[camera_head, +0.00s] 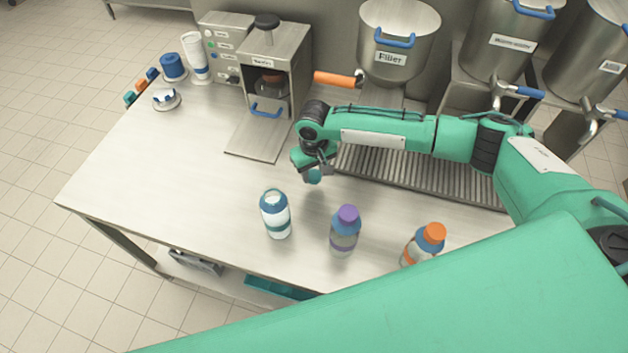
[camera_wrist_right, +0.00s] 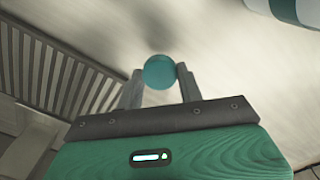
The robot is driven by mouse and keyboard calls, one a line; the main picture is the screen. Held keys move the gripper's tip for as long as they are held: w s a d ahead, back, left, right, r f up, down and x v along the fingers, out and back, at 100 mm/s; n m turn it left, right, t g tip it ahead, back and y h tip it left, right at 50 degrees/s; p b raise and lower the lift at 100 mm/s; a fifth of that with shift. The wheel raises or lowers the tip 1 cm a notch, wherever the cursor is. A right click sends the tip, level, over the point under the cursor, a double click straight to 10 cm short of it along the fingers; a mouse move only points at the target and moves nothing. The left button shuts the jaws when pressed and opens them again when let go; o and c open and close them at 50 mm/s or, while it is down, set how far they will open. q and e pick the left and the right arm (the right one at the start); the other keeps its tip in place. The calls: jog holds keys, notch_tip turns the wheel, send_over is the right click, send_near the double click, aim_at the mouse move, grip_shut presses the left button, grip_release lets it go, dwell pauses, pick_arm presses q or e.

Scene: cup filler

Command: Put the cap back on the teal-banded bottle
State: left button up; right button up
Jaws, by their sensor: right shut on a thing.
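The teal-banded bottle (camera_head: 276,214) stands upright on the steel table, its top without a cap. In the right wrist view part of a white bottle with a teal band (camera_wrist_right: 290,10) shows at the upper right corner. My right gripper (camera_head: 315,172) is shut on a round teal cap (camera_wrist_right: 159,72), held between the two fingertips. The cap (camera_head: 313,177) is up and to the right of the teal-banded bottle in the head view, apart from it. My left gripper is not in view.
A purple-capped bottle (camera_head: 345,231) and an orange-capped bottle (camera_head: 424,244) stand to the right along the front edge. A drain grate (camera_head: 420,177) lies under my right arm. A steel machine (camera_head: 273,65) and a filler hopper (camera_head: 398,40) stand behind.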

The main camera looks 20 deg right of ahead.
aim_at(314, 175)
notch_tip(314, 175, up, 6)
jog(key=shift+f+b, duration=0.15)
jog(key=shift+b, duration=0.4)
